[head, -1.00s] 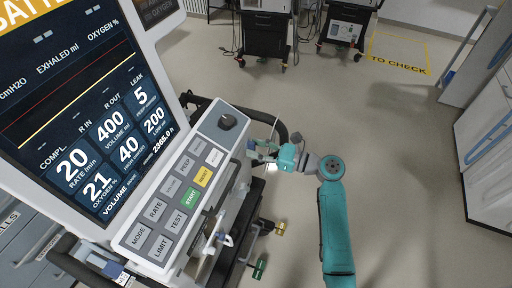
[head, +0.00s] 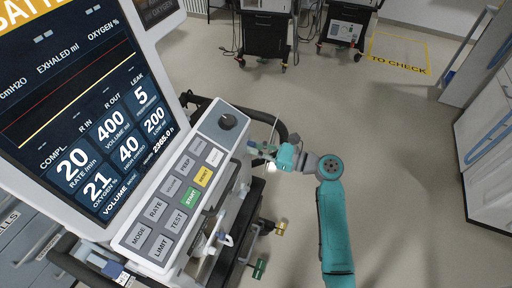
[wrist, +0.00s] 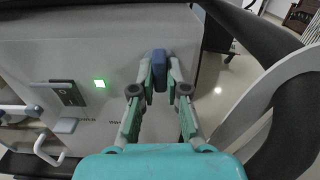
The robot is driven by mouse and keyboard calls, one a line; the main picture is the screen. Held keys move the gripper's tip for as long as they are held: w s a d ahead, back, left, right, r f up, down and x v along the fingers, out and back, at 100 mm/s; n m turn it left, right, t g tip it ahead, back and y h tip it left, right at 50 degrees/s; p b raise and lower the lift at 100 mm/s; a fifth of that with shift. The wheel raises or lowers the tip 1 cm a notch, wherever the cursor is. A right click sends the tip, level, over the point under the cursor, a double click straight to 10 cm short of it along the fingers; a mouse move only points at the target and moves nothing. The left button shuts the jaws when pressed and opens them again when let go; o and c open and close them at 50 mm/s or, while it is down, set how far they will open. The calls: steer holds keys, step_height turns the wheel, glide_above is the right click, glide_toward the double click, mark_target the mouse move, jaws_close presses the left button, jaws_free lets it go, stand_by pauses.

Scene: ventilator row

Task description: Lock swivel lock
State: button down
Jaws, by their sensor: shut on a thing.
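The swivel lock appears as a small blue knob (wrist: 160,62) on the pale side panel of the ventilator (wrist: 105,55) in the wrist view. My gripper (wrist: 160,80) has its two fingers closed on the knob from both sides, and the knob stands upright between the tips. In the head view, my gripper (head: 264,151) reaches the right side of the ventilator (head: 208,175). There the knob is too small and hidden to make out. Printing below the knob is partly covered by my fingers.
A small green light (wrist: 99,84) and a dark switch plate (wrist: 67,93) are left of the knob. A thick black rail (wrist: 290,110) curves at the right. In the head view, open floor (head: 400,150) lies right of my arm.

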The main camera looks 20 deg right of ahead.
steer(key=shift+w+n, duration=0.1)
steer(key=shift+n, duration=8.5)
steer(key=c, duration=1.2)
jaws_free()
steer(key=shift+d, duration=0.15)
steer(key=v, duration=1.2)
